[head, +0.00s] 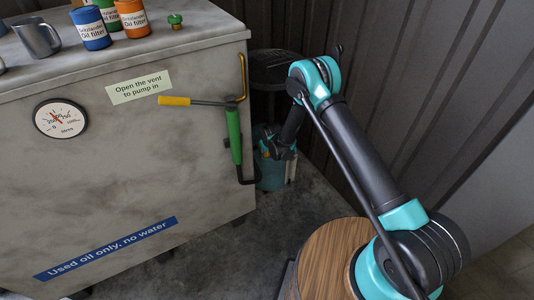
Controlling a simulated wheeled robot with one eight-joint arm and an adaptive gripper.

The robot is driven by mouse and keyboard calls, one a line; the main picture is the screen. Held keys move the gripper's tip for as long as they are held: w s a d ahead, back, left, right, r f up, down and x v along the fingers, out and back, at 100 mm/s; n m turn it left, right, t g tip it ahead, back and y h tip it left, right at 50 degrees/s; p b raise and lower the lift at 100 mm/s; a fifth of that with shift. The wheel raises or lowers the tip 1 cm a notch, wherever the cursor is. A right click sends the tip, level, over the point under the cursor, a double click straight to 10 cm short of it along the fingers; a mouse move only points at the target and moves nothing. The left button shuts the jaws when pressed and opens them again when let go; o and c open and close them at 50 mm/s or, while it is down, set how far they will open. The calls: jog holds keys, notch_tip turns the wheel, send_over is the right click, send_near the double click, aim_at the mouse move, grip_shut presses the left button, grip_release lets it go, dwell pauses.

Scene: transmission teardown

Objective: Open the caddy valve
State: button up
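My gripper (277,150) is low behind the right end of a grey tank, beside a teal container that looks like the caddy (272,178). It is small, dark and partly overlapped by my arm, so I cannot tell whether its fingers are open or shut. A dark round pan (272,66) stands above the container. I cannot make out the caddy valve; it may be hidden by my gripper or the tank's corner.
The grey tank (120,190) fills the left, with a gauge (60,118), a yellow-ended lever (190,101) and a green handle (234,137) projecting near its right edge. Cans (92,28) and a green-topped plug (175,21) stand on top. Dark corrugated walls (430,70) close the corner.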

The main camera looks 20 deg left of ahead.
jog(key=o, duration=0.5)
jog(key=shift+c, duration=0.2)
jog(key=shift+r, duration=0.1)
jog(key=v, duration=1.2)
